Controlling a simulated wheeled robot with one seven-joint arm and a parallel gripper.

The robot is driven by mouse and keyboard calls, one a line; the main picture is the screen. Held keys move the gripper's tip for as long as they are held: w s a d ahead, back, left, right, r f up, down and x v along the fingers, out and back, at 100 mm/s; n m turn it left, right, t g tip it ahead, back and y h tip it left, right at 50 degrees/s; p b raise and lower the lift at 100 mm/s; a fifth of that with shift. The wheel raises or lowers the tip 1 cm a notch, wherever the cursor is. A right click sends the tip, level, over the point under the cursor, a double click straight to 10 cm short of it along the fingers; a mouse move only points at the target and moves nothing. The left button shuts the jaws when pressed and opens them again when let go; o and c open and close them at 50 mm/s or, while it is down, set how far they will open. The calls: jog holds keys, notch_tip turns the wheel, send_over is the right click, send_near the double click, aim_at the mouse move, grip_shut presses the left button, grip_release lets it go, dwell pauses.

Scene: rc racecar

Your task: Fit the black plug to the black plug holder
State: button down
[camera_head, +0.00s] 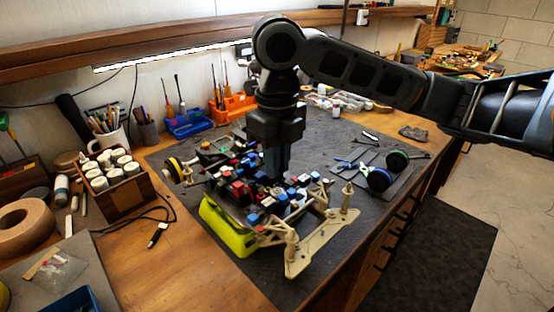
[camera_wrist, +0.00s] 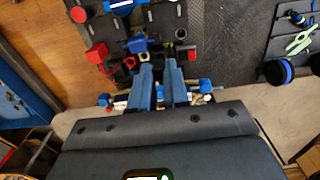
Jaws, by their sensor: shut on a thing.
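My gripper (camera_head: 277,176) points straight down over the middle of the RC racecar chassis (camera_head: 240,192), low among its red, blue and black plugs. In the wrist view, the two blue-grey fingers (camera_wrist: 160,68) are close together, with a small dark part, which looks like the black plug, mostly hidden between their tips. Red, blue and black connectors sit around the fingertips, including a red one (camera_wrist: 97,53) to the left. I cannot tell which black piece is the black plug holder; the fingers and wrist cover part of that area.
The chassis rests on a yellow-green stand (camera_head: 228,232) on a dark mat, with a beige suspension arm (camera_head: 318,240) at its front. A box of jars (camera_head: 118,185) and a black cable (camera_head: 157,232) are to the left.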

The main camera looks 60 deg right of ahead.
jog(key=shift+f+b, duration=0.9)
jog(key=shift+f, duration=0.2)
jog(key=c, duration=1)
grip_release()
jog(key=shift+c, duration=0.2)
jog(key=shift+r, duration=0.1)
